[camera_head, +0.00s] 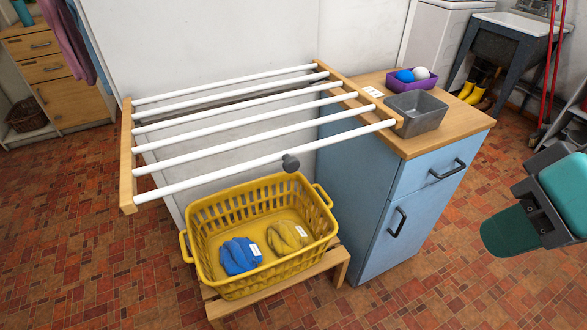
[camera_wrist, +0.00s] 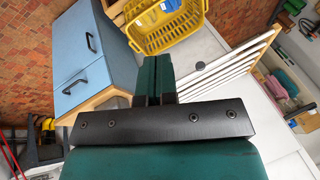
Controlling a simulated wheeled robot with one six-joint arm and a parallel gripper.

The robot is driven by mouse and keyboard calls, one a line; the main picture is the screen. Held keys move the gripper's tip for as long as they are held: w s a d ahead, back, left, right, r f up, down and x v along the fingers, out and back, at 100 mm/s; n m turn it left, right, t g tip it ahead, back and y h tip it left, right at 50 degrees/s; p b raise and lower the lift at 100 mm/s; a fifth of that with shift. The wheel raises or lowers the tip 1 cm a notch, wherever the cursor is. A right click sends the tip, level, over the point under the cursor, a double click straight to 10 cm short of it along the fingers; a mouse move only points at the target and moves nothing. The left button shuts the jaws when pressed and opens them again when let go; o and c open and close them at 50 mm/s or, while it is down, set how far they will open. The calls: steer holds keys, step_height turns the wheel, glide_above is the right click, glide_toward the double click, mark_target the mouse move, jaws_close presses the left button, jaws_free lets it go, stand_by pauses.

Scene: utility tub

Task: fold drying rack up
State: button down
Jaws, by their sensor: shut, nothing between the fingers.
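The drying rack (camera_head: 128,165) has a wooden frame and several white rods. It stands out from the white wall, roughly level, above a yellow basket. In the head view, teal and black parts of my arm are at the right edge, away from the rack.
The yellow basket (camera_head: 262,190) holds blue and yellow cloths and stands on a low wooden stand (camera_head: 338,262) under the rack. A blue cabinet (camera_head: 385,200) with a wooden top adjoins the rack's right side. A grey bin (camera_head: 418,112) and purple box (camera_head: 432,82) sit on it. Tiled floor is open in front.

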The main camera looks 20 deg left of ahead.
steer(key=w+a+f+m+t+y+b, duration=0.4)
steer(key=a+f+m+t+b, duration=0.3)
steer(key=m+b, duration=0.55)
steer(key=w+a+f+m+t+y+b, duration=0.45)
steer(key=f+m+b, duration=0.5)
steer(key=b, duration=0.65)
steer(key=w+a+f+m+t+y+b, duration=0.45)
steer(key=a+f+m+b, duration=0.25)
steer(key=f+m+b, duration=0.5)
steer(key=w+a+r+p, duration=0.2)
steer(key=w+r+p, duration=0.1)
steer(key=r+p, duration=0.3)
steer(key=w+a+r+t+h+p, duration=0.1)
steer(key=w+a+r+p, duration=0.2)
steer(key=r+p, duration=0.3)
steer(key=shift+w+a+r+n+p, duration=0.3)
steer(key=shift+a+r+n+p, duration=0.1)
steer(key=shift+r, duration=0.3)
